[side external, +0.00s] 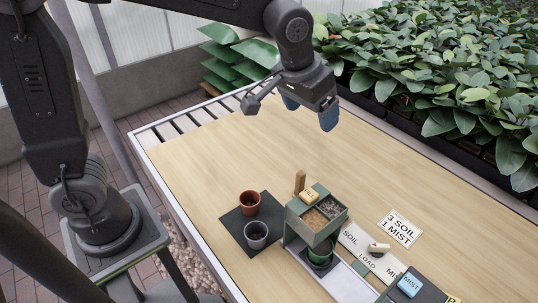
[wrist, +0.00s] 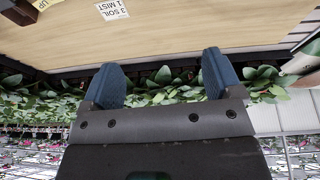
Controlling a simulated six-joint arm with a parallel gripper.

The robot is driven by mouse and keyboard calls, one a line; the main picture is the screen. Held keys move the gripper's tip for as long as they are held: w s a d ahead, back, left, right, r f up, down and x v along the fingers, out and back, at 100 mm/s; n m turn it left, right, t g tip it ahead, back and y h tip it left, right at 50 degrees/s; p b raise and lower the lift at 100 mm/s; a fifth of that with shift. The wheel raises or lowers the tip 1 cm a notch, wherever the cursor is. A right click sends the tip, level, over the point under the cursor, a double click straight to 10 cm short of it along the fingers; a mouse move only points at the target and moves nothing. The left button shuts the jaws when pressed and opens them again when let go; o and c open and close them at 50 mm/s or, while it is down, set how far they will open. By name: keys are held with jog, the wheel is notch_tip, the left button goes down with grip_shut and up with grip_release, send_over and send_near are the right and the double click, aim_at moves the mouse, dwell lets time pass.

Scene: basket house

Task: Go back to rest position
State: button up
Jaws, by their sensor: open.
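My gripper (side external: 308,114) hangs above the far part of the wooden table (side external: 215,155), with nothing near it on the tabletop. Its two blue fingers are spread apart and empty. In the wrist view my gripper (wrist: 163,82) also shows open, with a gap between the fingers and nothing in it. The wrist view looks across the table edge toward green plants (wrist: 165,90). My arm comes in from the upper left in the side external view.
A green box (side external: 325,230) with soil compartments stands front centre. A dark mat (side external: 236,222) beside it holds a terracotta pot (side external: 249,203) and a grey pot (side external: 256,235). A card (side external: 400,229) reads "3 SOIL 1 MIST". Leafy plants (side external: 440,75) line the far side. The table's middle is clear.

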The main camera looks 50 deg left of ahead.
jog(key=s+a, duration=0.5)
jog(key=s, duration=0.4)
jog(key=s+a+t, duration=0.1)
jog(key=s+a, duration=0.4)
jog(key=s, duration=0.5)
jog(key=shift+s+a+r+t, duration=0.2)
jog(key=shift+r+t, duration=0.1)
jog(key=shift+r, duration=0.15)
jog(key=shift+d, duration=0.1)
